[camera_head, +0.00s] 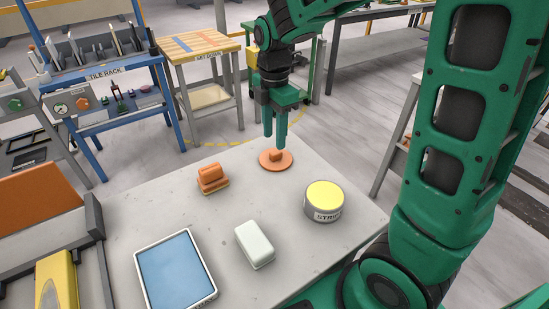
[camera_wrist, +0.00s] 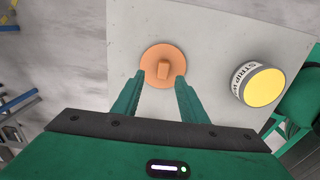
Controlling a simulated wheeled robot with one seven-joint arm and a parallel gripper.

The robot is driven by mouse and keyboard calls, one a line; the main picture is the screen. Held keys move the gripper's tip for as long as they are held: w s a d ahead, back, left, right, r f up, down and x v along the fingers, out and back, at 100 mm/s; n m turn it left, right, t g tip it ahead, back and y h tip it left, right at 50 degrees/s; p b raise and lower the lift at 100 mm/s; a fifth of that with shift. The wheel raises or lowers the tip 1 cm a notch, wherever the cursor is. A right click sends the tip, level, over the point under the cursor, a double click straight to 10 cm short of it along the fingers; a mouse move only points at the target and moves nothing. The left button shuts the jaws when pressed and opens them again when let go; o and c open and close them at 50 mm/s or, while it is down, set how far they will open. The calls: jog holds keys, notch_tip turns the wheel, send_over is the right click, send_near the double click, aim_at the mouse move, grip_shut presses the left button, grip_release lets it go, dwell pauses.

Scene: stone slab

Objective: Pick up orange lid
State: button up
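The orange lid (camera_head: 270,162) is a flat disc with a raised block-shaped knob, lying on the grey stone slab (camera_head: 165,195) near its far right edge. It also shows in the wrist view (camera_wrist: 155,60), beyond the fingertips. My gripper (camera_head: 274,143) is green, points down and is just above the lid. In the wrist view my gripper (camera_wrist: 160,78) has its two fingers apart, with the knob in line with the gap between them. Nothing is held. Whether the fingertips touch the lid cannot be told.
A round tin with a yellow top (camera_head: 324,200) stands right of the lid. An orange block-like tool (camera_head: 211,178), a white block (camera_head: 255,244) and a blue-filled tray (camera_head: 175,272) are on the slab. A blue tile rack (camera_head: 110,73) and a wooden-topped stand (camera_head: 200,45) stand behind.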

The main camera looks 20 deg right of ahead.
aim_at(276, 151)
jog(key=shift+s+d+f, duration=0.1)
jog(key=shift+f, duration=1.3)
jog(key=shift+s+d+f, duration=0.1)
jog(key=shift+f, duration=1.25)
grip_shut()
